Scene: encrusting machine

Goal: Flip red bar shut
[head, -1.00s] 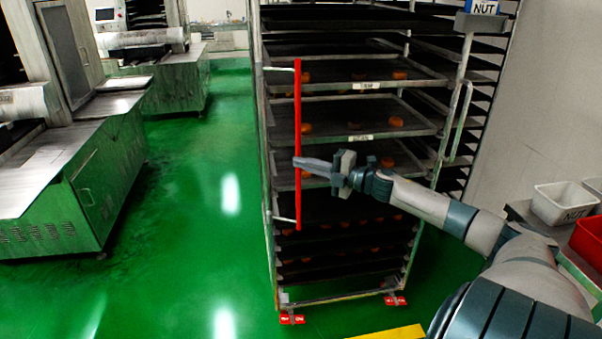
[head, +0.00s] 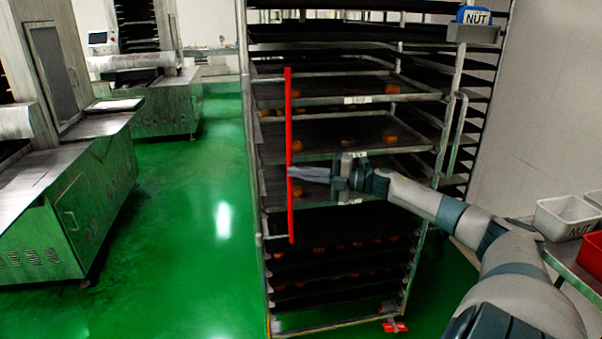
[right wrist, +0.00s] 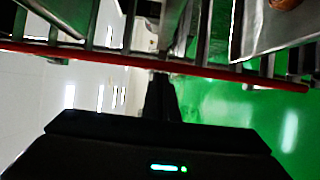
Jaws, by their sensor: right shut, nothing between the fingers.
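The red bar (head: 289,190) stands upright along the left front of the tray rack (head: 250,150) in the head view. In the right wrist view the red bar (right wrist: 215,73) runs across the picture, just beyond the fingertips. My right gripper (head: 293,172) is shut and empty, with its fingertips at the bar's middle; I cannot tell for certain whether they touch it. The shut fingers also show in the right wrist view (right wrist: 160,78). My left gripper is not in view.
The rack holds several dark trays with orange-brown pieces. A white NUT bin (head: 565,217) and a red bin (head: 592,255) stand at the right. Metal machines (head: 60,200) stand at the left. Open green floor (head: 190,240) lies between them and the rack.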

